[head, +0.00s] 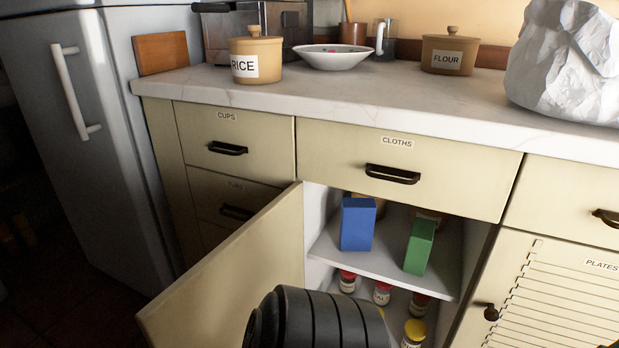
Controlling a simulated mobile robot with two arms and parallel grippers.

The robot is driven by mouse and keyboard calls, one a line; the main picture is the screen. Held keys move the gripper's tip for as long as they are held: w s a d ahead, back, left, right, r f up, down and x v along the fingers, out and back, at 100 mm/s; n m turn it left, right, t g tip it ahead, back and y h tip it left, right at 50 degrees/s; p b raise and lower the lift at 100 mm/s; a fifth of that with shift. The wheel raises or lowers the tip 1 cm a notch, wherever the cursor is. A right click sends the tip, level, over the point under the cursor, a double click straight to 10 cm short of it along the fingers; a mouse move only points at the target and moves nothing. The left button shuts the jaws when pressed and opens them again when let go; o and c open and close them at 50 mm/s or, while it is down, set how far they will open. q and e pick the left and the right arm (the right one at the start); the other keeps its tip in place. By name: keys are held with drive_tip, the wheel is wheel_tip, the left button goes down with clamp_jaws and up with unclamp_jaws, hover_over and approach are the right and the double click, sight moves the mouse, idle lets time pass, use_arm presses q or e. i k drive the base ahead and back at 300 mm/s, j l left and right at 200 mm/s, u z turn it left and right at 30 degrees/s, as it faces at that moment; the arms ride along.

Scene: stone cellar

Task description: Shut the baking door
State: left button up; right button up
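A cream cabinet door (235,265) stands wide open below the drawer labelled CLOTHS (340,152). It is hinged on the left side of the opening and swings out toward me and to the left. No label shows on the visible face, so I cannot confirm that it is the baking door. Inside, a blue box (357,224) and a green box (419,246) stand on a white shelf (385,267). Several small jars with red or yellow lids stand below it. A black ribbed part of my arm is in front of the opening at the bottom. Neither gripper shows.
The marble counter (390,95) above holds a RICE canister (256,55), a white bowl (334,57), a FLOUR canister (449,54) and a crumpled white bag (568,65). A fridge (95,130) is at left. The slatted PLATES door (550,300) at right is closed.

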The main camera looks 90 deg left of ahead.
sight(211, 306)
drive_tip(key=k+l+z, duration=0.1)
drive_tip(key=k+z, duration=0.15)
drive_tip(key=k, duration=0.75)
drive_tip(key=k+u, duration=0.15)
drive_tip(key=u, duration=0.2)
drive_tip(key=k+j+u, duration=0.15)
drive_tip(key=u, duration=0.2)
drive_tip(key=k+j+u, duration=0.15)
drive_tip(key=u, duration=0.2)
drive_tip(key=j+u, duration=0.1)
drive_tip(key=u, duration=0.25)
drive_tip(key=i+j+u, duration=0.1)
drive_tip(key=u, duration=0.3)
